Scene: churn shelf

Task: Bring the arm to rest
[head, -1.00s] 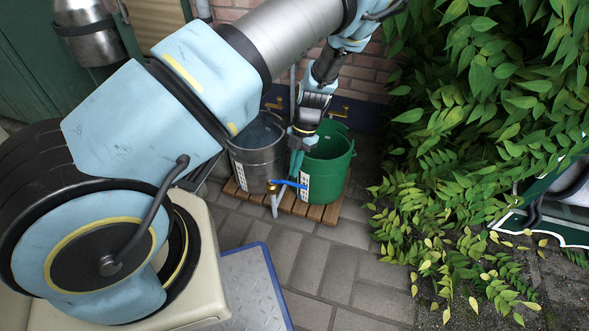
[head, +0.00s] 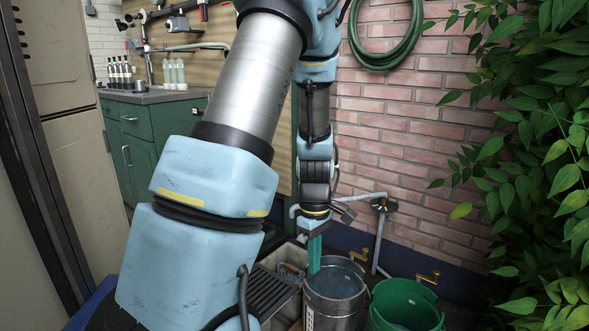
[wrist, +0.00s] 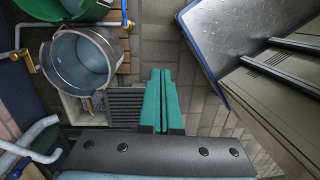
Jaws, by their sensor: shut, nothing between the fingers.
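My gripper (head: 314,254) hangs pointing down at the end of my arm, just left of the metal bucket (head: 335,292) in the head view. In the wrist view my gripper's two green fingers (wrist: 161,98) lie together with nothing between them. The metal bucket also shows in the wrist view (wrist: 82,62), to the left of the fingers and apart from them.
A green bucket (head: 404,306) stands right of the metal one. Brass taps and pipes (head: 380,206) run along the brick wall (head: 420,130). Leafy branches (head: 540,150) fill the right side. A green cabinet (head: 158,138) with bottles stands behind at the left.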

